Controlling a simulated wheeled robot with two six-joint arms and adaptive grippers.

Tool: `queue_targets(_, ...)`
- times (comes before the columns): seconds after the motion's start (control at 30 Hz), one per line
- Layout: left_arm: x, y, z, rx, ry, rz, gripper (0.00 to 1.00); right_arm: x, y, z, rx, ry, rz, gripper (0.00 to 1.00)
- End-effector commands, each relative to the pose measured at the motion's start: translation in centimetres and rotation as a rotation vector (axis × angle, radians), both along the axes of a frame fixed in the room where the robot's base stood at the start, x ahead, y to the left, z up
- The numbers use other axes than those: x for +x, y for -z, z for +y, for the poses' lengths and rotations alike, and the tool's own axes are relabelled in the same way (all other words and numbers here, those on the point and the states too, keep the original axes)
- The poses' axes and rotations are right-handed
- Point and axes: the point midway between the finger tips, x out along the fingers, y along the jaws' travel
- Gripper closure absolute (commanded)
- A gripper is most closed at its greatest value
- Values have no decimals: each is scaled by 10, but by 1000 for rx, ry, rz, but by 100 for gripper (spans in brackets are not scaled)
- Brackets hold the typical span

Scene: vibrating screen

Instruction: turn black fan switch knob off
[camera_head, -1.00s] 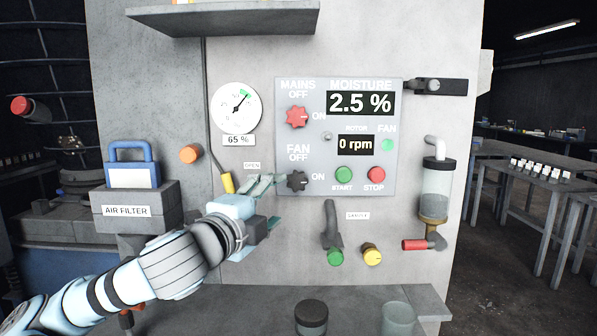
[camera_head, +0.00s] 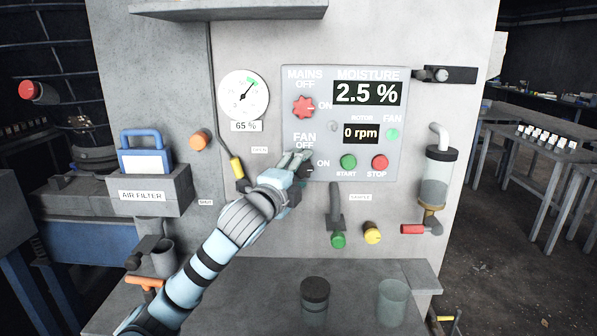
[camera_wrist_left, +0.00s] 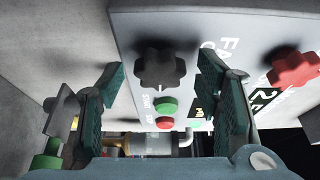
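The black fan knob (camera_head: 307,172) is on the grey control panel (camera_head: 325,125), below the FAN OFF label and left of ON. My left gripper (camera_head: 297,162) is in front of it and partly hides it in the head view. In the left wrist view the black knob (camera_wrist_left: 160,68) shows whole, with a pale mark on its lower part. My left gripper (camera_wrist_left: 158,100) is open there, its two green-padded fingers spread to either side of the knob. I cannot tell whether they touch it. The green fan light (camera_head: 392,134) glows. My right gripper is not in view.
The red mains knob (camera_head: 303,107) is just above. Green start (camera_head: 348,162) and red stop (camera_head: 380,162) buttons are to the right.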

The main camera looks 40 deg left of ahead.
Motion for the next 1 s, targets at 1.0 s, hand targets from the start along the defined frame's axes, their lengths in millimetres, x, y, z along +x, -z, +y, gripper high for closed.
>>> queue_targets(1.0, 0, 8, 0, -265, -1, -198, 86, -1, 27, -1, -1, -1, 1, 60)
